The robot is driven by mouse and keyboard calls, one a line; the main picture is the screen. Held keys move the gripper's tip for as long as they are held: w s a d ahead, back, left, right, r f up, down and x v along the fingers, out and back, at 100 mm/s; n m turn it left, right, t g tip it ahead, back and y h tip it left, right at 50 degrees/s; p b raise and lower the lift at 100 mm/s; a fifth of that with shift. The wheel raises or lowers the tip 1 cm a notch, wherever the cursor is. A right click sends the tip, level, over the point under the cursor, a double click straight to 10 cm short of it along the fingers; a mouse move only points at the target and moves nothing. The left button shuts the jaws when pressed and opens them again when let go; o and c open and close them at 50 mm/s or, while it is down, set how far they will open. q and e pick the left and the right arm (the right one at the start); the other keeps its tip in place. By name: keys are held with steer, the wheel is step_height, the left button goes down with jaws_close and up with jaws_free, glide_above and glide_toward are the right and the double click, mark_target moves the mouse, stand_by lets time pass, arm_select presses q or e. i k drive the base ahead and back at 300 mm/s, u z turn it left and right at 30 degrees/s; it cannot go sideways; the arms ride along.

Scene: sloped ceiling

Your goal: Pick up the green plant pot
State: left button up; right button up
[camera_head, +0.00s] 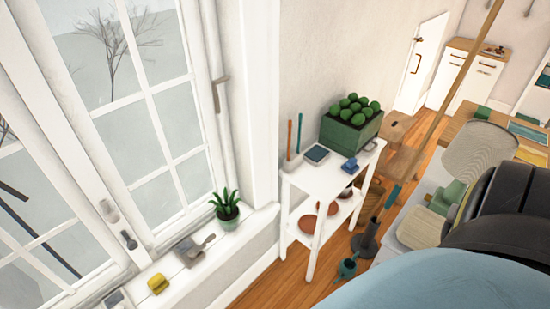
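A small green pot (228,222) with a spiky green plant stands upright at the right end of the windowsill (205,278). A larger, box-shaped green planter (345,137) full of round green plants stands on a white side table (325,178). No gripper fingers show in the head view. A large black rounded part and a pale blue surface fill the lower right and hide what is behind them. Nothing is seen touching either green pot.
A grey object (190,250) and a yellow item (157,284) lie on the sill. The white table also holds a blue item (350,165). A pale-shaded lamp (478,152) is at right.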

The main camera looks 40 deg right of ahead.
mark_target(228, 214)
steer(key=z, duration=3.6)
steer(key=k, duration=0.85)
steer(key=u, duration=1.75)
